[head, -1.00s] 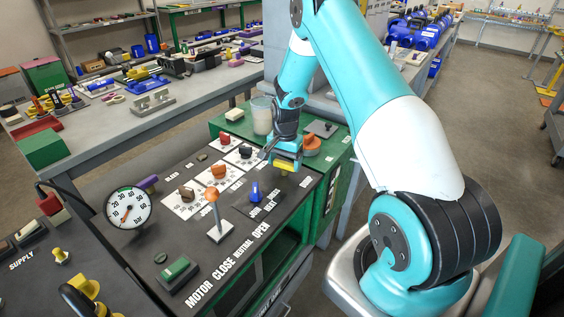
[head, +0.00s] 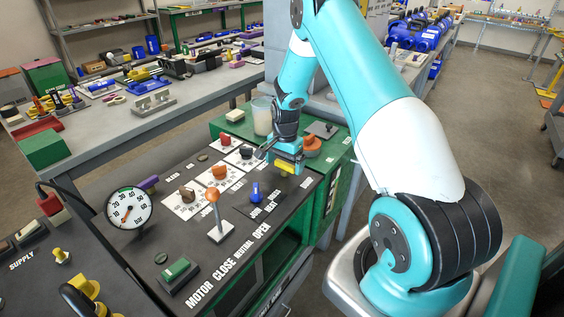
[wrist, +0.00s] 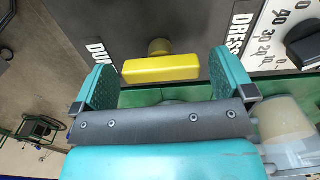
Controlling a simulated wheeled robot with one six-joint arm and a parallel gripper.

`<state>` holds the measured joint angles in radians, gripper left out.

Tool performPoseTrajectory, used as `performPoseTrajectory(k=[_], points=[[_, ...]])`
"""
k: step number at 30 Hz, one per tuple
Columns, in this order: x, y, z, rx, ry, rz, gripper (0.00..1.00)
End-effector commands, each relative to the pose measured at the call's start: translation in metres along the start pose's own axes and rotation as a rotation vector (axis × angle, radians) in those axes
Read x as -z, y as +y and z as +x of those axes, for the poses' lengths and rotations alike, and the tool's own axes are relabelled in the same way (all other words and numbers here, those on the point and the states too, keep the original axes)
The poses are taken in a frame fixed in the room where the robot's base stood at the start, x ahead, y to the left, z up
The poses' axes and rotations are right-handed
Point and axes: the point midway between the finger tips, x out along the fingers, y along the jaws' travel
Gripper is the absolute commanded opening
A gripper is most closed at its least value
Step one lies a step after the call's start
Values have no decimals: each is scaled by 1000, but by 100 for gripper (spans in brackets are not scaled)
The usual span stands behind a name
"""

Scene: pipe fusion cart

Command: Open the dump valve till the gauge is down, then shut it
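A yellow bar-shaped handle (wrist: 160,68) on a round stem shows in the wrist view, beside a label partly hidden that begins "DU". My gripper (wrist: 165,80) is open, with one teal finger on each side of the handle. There is a small gap at the right finger; at the left I cannot tell if it touches. In the head view my gripper (head: 287,158) is at the panel's far right corner, with the yellow handle (head: 286,168) just below it. The round white gauge (head: 128,208) in bar stands at the panel's left; its orange needle points to the lower left.
The dark panel (head: 180,232) also carries an orange-knobbed lever (head: 213,210), a blue switch (head: 256,193), a green button (head: 177,268) and several dials.

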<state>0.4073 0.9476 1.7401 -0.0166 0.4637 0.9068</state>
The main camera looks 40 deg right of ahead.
Motion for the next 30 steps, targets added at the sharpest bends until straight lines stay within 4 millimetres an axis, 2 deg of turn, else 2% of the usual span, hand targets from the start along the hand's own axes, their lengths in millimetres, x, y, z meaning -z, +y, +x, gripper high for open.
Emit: performPoseTrajectory(k=[6,11,24,30], points=[[2,0,-2,2,3,2,100],[2,-1,-21,5,6,2,100],[0,-1,-130,5,6,1,100],[0,0,-163,3,4,1,100]])
